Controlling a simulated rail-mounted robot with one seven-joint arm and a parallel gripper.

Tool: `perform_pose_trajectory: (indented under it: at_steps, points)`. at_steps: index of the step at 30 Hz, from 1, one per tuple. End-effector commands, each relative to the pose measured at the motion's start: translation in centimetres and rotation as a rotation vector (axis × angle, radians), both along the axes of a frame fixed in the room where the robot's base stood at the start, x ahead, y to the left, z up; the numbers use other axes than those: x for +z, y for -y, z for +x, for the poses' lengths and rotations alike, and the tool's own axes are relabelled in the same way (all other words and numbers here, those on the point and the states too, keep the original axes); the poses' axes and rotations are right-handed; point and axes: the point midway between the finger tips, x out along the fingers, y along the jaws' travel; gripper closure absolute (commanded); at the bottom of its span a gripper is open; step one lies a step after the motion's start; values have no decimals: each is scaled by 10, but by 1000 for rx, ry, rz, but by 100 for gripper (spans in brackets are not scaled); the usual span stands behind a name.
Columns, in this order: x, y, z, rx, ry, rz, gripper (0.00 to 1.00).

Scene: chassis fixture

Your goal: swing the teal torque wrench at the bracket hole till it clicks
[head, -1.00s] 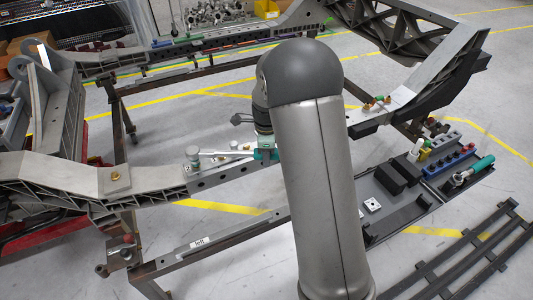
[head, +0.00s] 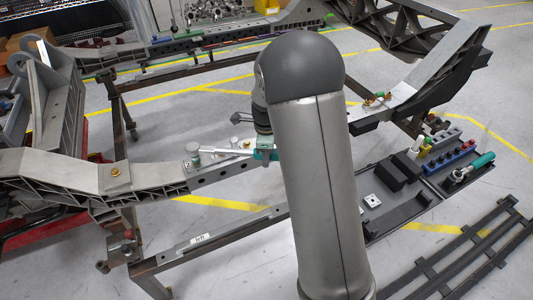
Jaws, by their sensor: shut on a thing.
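The torque wrench (head: 222,151) shows as a pale shaft lying roughly level over the near chassis rail (head: 212,181). Its teal handle is at the right, beside my arm. Its left end is by a grey round-topped part (head: 194,151) on the rail; I cannot tell how it sits at the bracket hole, which I cannot make out. My gripper (head: 264,152) is shut on the teal handle. It is small in view and partly hidden by my arm.
A dark tray (head: 408,212) at the right holds black blocks and a second teal-handled tool (head: 480,163). A brass-coloured fitting (head: 115,171) sits on the left chassis arm. Dark rails (head: 470,253) lie on the floor at lower right.

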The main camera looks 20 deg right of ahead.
Motion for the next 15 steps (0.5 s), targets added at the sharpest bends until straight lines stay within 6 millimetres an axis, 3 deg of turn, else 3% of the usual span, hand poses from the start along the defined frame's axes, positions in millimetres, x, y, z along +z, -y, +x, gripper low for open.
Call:
perform_pose_trajectory:
  at_steps: [15]
  points:
    - [1,-7,-13,-58,0,1,100]
